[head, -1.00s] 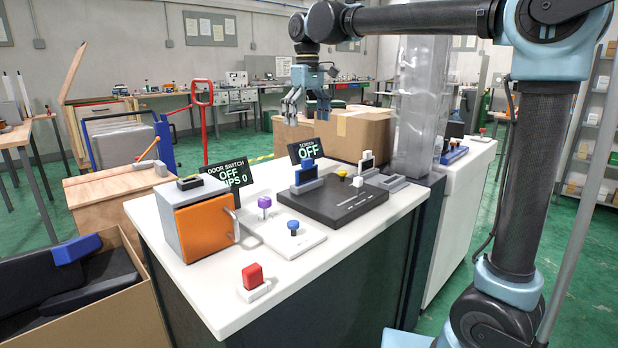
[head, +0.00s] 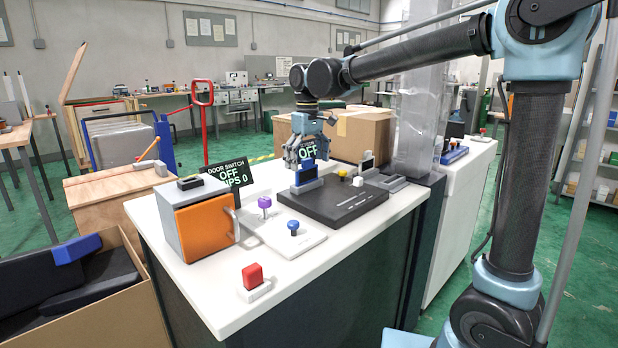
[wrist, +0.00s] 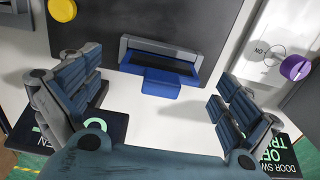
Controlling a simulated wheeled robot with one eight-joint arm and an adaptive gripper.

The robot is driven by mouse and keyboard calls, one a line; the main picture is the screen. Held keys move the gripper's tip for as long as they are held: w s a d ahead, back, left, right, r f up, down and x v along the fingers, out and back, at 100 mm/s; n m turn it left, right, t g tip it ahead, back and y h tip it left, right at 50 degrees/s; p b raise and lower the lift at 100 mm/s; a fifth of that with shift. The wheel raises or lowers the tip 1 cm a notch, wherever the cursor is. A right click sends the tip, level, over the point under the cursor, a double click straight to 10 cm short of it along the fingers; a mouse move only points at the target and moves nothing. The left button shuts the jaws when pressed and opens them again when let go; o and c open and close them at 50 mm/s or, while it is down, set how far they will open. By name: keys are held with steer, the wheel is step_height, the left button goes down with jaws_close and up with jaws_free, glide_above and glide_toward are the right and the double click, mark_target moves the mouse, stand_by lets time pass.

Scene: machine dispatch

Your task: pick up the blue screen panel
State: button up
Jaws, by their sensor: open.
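The blue screen panel (head: 307,171) stands upright in a grey holder on the black base plate (head: 345,208). In the wrist view the blue panel (wrist: 162,84) shows at the centre, in front of its grey slot. My gripper (head: 306,163) is open and directly above the panel, pointing down. In the wrist view my gripper's fingers (wrist: 158,100) are spread wide to the left and right of the panel, with no contact visible. In the head view the fingers hide part of the panel's top.
An orange-doored box (head: 207,230), a purple knob (head: 264,203), a blue button (head: 293,227) and a red button (head: 253,276) are nearby. A cardboard box (head: 365,135) stands behind.

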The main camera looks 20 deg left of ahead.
mark_target(307, 167)
steer(key=shift+a+f, duration=0.15)
steer(key=shift+f, duration=2.05)
steer(key=c, duration=1.2)
